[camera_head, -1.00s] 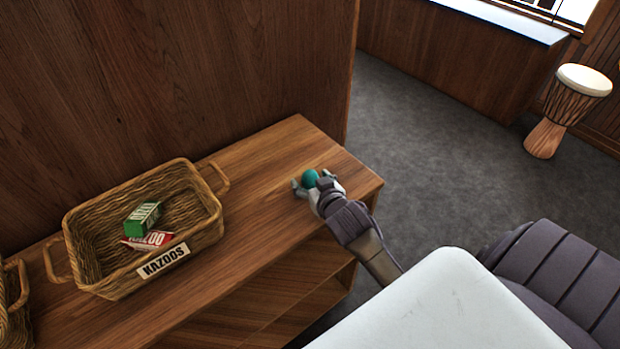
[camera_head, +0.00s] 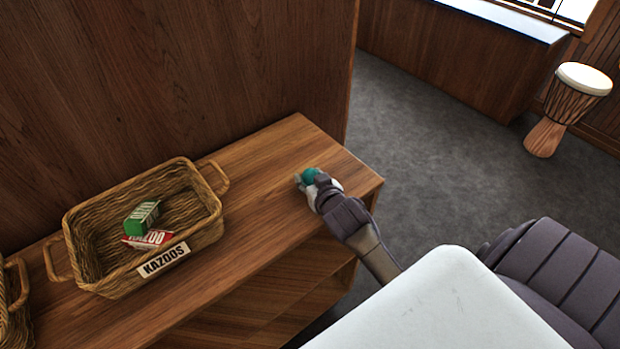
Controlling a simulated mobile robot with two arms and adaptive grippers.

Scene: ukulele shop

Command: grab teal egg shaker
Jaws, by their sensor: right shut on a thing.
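The teal egg shaker (camera_head: 310,174) is at the right end of the wooden shelf top (camera_head: 262,180). My right gripper (camera_head: 307,179) reaches it from the lower right and is shut on it, with its fingers at the egg's sides. The fingers and wrist hide part of the egg. I cannot tell whether the egg still touches the wood. My left gripper is not in view.
Another basket (camera_head: 14,310) is cut off at the left edge. A drum (camera_head: 566,110) stands on the floor at far right.

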